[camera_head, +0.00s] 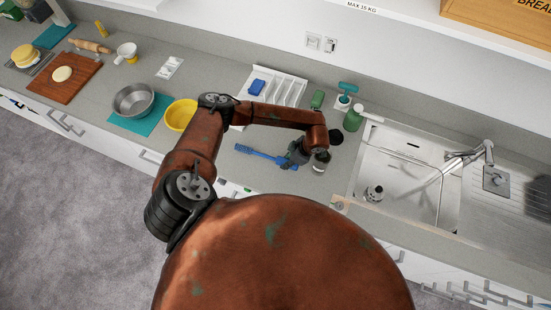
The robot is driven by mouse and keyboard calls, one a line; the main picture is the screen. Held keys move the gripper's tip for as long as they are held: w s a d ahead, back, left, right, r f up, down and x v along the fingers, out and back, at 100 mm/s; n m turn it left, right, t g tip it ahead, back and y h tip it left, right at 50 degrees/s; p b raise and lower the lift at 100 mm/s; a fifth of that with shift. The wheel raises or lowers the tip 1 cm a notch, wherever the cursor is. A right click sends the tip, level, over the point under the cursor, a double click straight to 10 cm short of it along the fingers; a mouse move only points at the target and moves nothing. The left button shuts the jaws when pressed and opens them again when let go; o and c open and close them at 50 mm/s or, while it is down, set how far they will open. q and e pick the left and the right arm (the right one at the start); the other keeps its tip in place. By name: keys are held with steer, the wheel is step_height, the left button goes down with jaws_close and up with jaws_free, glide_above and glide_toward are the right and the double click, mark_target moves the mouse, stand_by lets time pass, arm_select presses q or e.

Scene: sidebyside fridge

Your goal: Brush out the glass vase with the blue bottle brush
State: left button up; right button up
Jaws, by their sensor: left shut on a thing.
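The blue bottle brush (260,154) shows over the counter in front of the dish rack, its length running left to right. My left gripper (294,156) is shut on its right end. The arm comes in from the left and bends down over the brush, hiding part of that end. My right gripper is not in view.
A white dish rack (291,91) with a blue sponge (257,87) stands behind. A green bottle (353,118) is near the steel sink (405,165) on the right. A yellow bowl (181,114) and metal bowl (134,101) are left. The grey counter (225,165) is clear left of the brush.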

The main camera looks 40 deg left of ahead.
arm_select(q)
jaws_close()
steer(key=shift+r, duration=0.15)
steer(key=shift+r+p, duration=0.55)
steer(key=shift+r, duration=0.8)
steer(key=shift+r, duration=0.1)
steer(key=shift+r+p, duration=1.55)
steer(key=shift+r, duration=0.9)
